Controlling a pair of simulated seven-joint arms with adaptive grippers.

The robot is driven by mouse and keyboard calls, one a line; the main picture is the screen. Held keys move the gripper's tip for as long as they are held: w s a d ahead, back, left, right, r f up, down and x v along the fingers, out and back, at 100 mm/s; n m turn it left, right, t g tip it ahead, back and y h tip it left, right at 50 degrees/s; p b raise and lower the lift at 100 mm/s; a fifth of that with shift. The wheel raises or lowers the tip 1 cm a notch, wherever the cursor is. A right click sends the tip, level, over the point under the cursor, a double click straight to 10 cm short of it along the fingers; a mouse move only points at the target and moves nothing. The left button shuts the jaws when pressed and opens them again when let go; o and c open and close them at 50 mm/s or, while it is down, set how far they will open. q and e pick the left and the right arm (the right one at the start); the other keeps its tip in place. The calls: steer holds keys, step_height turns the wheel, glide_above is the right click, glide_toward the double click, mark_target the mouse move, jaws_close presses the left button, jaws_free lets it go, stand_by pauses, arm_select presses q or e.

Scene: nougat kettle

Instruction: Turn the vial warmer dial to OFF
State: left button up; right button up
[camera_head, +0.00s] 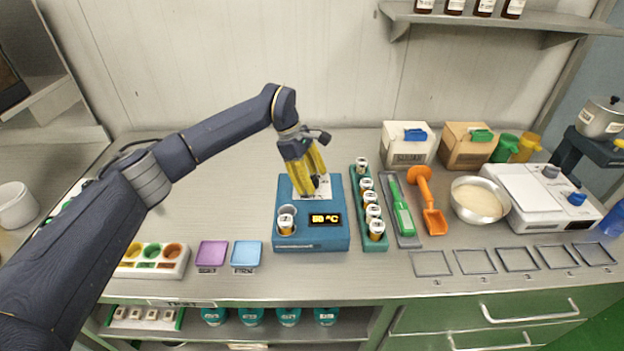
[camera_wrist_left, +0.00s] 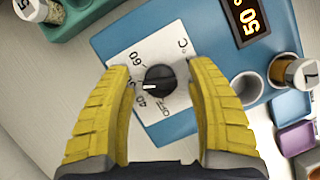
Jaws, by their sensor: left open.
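The teal vial warmer (camera_head: 318,235) stands on the steel bench, its display (camera_head: 325,220) lit at about 50 °C. Its black dial (camera_wrist_left: 158,82) sits on a white plate (camera_wrist_left: 133,53) marked 60, 40, OFF and °C. The dial's white mark points left, between 60 and 40, away from OFF. My left gripper (camera_head: 313,186) is above the dial, pointing down. In the left wrist view the open yellow fingers (camera_wrist_left: 160,82) stand on either side of the dial, with a gap at each side. In the head view the gripper partly hides the dial. My right gripper is not in view.
One vial (camera_head: 286,224) sits in the warmer's front left well; another well beside it is empty. A teal rack (camera_head: 376,245) of several vials stands close at the right. Purple (camera_head: 212,254) and blue (camera_head: 246,254) trays lie front left. The bench behind the warmer is clear.

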arm_select(q)
jaws_close()
stand_by(0.5)
